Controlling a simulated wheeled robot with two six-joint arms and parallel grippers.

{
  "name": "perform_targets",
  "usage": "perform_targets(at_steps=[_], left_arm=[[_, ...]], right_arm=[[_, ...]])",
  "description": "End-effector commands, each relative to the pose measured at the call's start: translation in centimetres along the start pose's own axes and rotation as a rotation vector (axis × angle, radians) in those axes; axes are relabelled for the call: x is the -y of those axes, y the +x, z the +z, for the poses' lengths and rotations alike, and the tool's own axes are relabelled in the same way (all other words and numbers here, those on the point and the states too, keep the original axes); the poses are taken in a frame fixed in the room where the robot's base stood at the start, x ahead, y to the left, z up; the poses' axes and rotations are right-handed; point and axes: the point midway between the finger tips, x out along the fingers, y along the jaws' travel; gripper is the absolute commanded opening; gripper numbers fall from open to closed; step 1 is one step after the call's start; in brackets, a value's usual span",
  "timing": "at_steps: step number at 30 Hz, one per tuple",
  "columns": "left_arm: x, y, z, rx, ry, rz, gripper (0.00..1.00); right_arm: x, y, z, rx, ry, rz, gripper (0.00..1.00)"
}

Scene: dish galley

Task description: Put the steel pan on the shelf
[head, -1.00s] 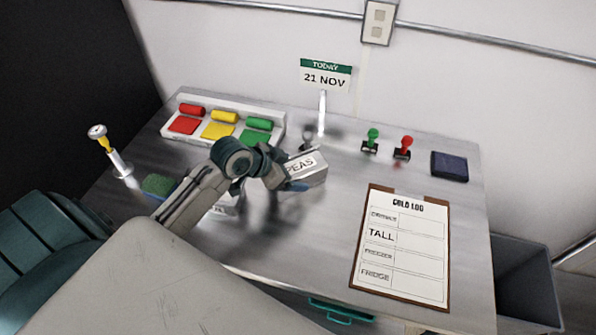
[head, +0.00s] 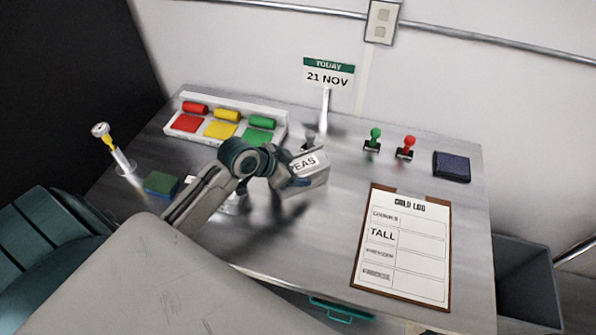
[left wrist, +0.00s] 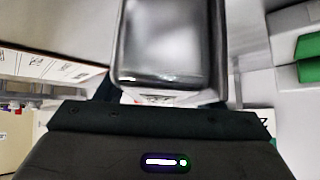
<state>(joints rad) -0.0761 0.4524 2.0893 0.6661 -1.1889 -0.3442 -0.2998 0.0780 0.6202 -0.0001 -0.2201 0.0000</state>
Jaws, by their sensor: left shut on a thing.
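My left gripper (head: 287,178) is shut on a small steel pan (head: 317,178) with a white label, of which "EAS" can be read. It holds the pan over the middle of the steel worktop, with a dark shadow below. In the left wrist view the shiny grey pan (left wrist: 170,40) fills the top middle, just beyond the dark gripper body. The finger hides part of the label. I cannot make out a shelf in these frames. My right gripper is not in view.
The worktop (head: 320,235) holds a clipboard (head: 400,250), red and green stamps (head: 407,147), a dark blue pad (head: 452,166), a colour-block tray (head: 279,137) and a sponge (head: 160,184). A date sign (head: 328,74) stands at the back. A grey bin (head: 525,270) is at right.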

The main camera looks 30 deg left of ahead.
Motion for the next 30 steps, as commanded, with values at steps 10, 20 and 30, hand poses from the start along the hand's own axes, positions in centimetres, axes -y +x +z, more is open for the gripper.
perform_targets(at_steps=[10,20,30], left_arm=[[0.2,-1.3,-1.4,-0.006,0.005,-0.002,0.12],[-2.8,-3.9,-1.5,-0.004,0.003,0.002,0.12],[-9.4,-7.6,0.1,-0.005,-0.002,0.003,0.12]], right_arm=[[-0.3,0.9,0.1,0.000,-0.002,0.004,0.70],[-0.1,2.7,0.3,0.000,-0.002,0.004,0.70],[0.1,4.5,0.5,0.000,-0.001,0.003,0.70]])
